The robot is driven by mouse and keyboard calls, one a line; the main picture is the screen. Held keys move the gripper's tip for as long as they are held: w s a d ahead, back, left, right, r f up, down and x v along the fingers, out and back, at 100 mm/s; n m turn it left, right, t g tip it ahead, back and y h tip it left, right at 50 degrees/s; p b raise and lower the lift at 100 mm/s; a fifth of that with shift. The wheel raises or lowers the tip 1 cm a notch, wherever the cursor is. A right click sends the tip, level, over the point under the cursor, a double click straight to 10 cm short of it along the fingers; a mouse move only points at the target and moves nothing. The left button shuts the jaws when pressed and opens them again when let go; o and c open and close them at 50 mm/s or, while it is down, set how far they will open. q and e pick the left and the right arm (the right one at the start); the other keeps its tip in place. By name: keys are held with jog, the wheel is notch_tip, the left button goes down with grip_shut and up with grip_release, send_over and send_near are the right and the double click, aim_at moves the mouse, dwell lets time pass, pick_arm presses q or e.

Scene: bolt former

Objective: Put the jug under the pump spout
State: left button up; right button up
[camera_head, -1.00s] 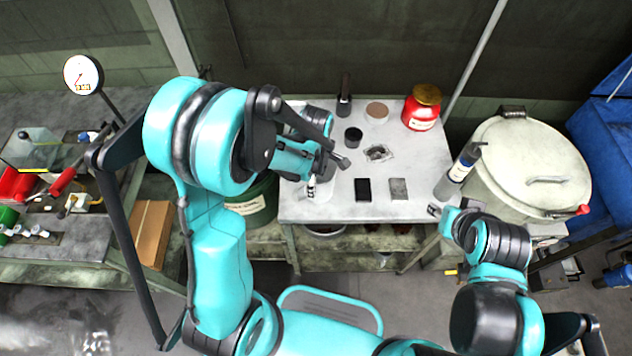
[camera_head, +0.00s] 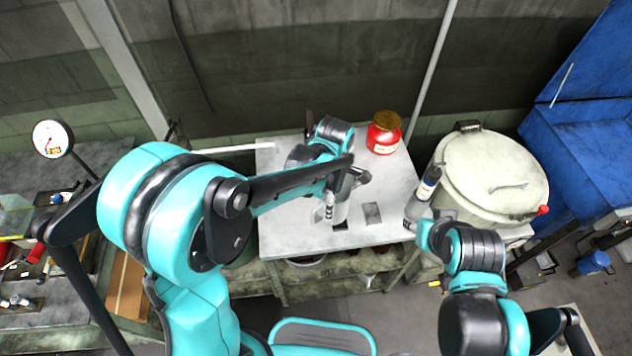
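My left gripper (camera_head: 347,182) reaches over the middle of the light grey table (camera_head: 285,232). A pale grey object (camera_head: 340,211), possibly the jug, shows just below the gripper. I cannot tell whether the fingers are closed on it, as my wrist hides most of this. I cannot make out a pump spout with certainty.
A red jar with a gold lid (camera_head: 384,133) stands at the back of the table. A flat grey plate (camera_head: 372,213) lies near the front. The large pale drum (camera_head: 490,178) stands right of the table. A gauge (camera_head: 51,139) and a cluttered bench are at the left.

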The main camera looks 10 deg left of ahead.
pick_arm(q)
jog(key=shift+d+r, duration=0.15)
jog(key=shift+d, duration=0.15)
jog(key=a+f+m+b, duration=0.1)
jog(key=a+f+m, duration=0.1)
jog(key=a+m, duration=0.2)
jog(key=a+f+m+b, duration=0.2)
jog(key=a+f+m, duration=0.1)
jog(key=a+m, duration=0.2)
jog(key=w+a+f+m+b, duration=0.1)
jog(key=a+f+m, duration=0.2)
jog(key=a+m, duration=0.2)
jog(key=shift+a+f+m+b, duration=0.15)
jog(key=shift+m+b, duration=0.25)
jog(key=shift+m, duration=1.2)
jog(key=shift+a+f+m, duration=0.2)
jog(key=shift+a+m, duration=0.35)
jog(key=shift+m, duration=0.15)
